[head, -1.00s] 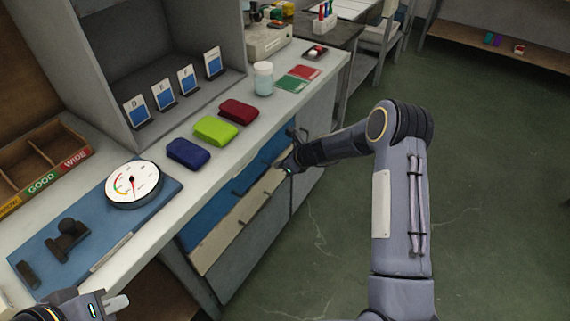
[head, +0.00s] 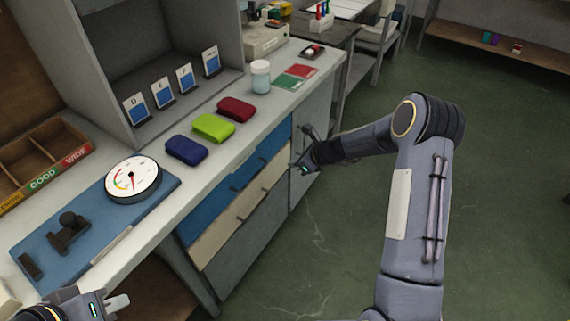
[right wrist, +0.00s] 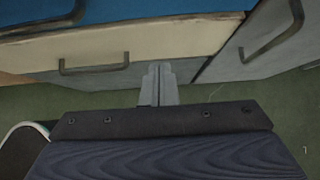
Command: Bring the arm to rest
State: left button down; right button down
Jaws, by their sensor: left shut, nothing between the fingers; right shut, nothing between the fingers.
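My right arm reaches in from the lower right in the head view. Its gripper (head: 297,168) hangs in front of the drawer fronts, near the grey cabinet door's handle, and looks apart from it. In the right wrist view the right gripper's fingers (right wrist: 159,84) are together with nothing between them, pointing at the cabinet front. My left gripper (head: 118,302) is at the lower left corner of the head view, beside the counter's front edge, shut and empty. Most of the left arm is out of view.
The counter carries a round dial gauge (head: 133,180), blue, green and red folded bundles (head: 187,150), a jar (head: 260,77) and a wooden sorting tray (head: 40,160). Drawer handles (right wrist: 94,67) stick out near the right gripper. The green floor (head: 500,200) at right is clear.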

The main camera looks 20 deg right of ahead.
jog(key=v, duration=0.6)
jog(key=shift+p, duration=0.3)
jog(key=s+a+r+n, duration=0.4)
jog(key=s+r+n, duration=0.9)
jog(key=s+r, duration=0.4)
jog(key=s+a+n+g+h, duration=0.1)
jog(key=s+n+h, duration=0.1)
jog(key=s+n, duration=1.4)
notch_tip(320, 180, up, 13)
jog(key=s+m+p, duration=0.3)
jog(key=p, duration=1)
jog(key=shift+a, duration=0.2)
jog(key=shift+r, duration=0.15)
